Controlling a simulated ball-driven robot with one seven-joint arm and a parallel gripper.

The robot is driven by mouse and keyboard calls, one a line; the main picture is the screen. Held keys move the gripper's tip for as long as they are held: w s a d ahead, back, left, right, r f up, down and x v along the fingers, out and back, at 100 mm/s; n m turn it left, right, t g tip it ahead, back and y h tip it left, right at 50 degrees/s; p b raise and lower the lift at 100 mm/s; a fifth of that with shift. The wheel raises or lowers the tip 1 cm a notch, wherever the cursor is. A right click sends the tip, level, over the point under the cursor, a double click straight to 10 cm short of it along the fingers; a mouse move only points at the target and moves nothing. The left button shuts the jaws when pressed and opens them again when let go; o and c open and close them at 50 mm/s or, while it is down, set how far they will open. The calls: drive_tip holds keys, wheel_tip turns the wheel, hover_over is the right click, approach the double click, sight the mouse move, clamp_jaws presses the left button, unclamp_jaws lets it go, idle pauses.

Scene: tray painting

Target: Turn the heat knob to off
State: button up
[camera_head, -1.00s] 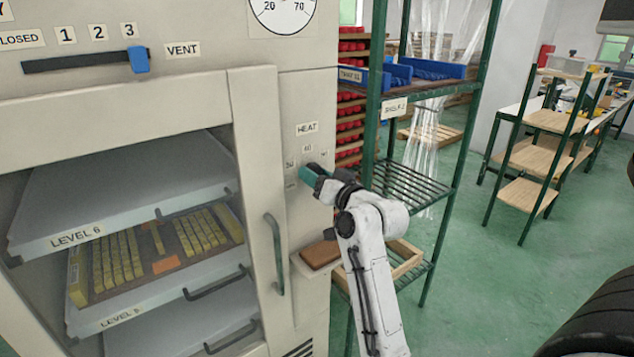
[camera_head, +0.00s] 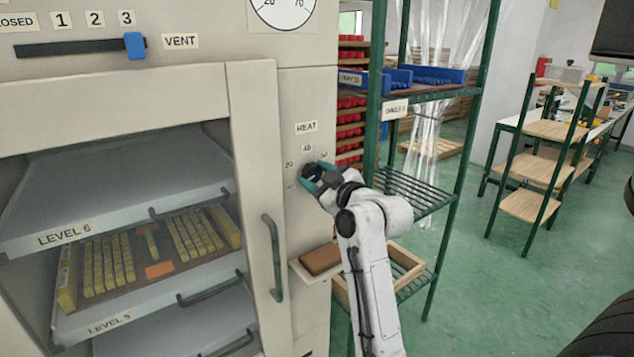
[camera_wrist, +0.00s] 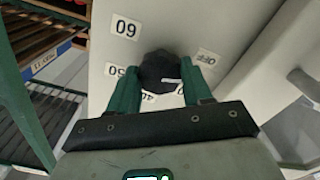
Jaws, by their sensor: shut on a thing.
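The heat knob (camera_wrist: 160,72) is dark and many-sided, on the oven's right front panel. In the wrist view my gripper (camera_wrist: 157,84) has a green finger on either side of it, shut on it. I cannot make out a pointer. In the head view my gripper (camera_head: 313,179) is at the panel, below the HEAT label (camera_head: 306,127), and covers much of the knob.
The oven door handle (camera_head: 272,257) stands out left of my gripper. A small ledge with a brown block (camera_head: 321,259) juts out below. A green-framed shelf (camera_head: 480,90) stands close on the right. Open floor (camera_head: 500,280) lies further right.

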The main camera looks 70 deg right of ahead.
drive_tip(key=shift+f+n+b, duration=0.2)
drive_tip(key=shift+n+b, duration=0.2)
drive_tip(key=shift+n, duration=1.1)
drive_tip(key=o, duration=1)
drive_tip(key=shift+r, duration=0.15)
drive_tip(key=shift+o, duration=0.2)
drive_tip(key=v, duration=1)
drive_tip(key=shift+s+a+b, duration=0.3)
drive_tip(key=shift+b, duration=0.05)
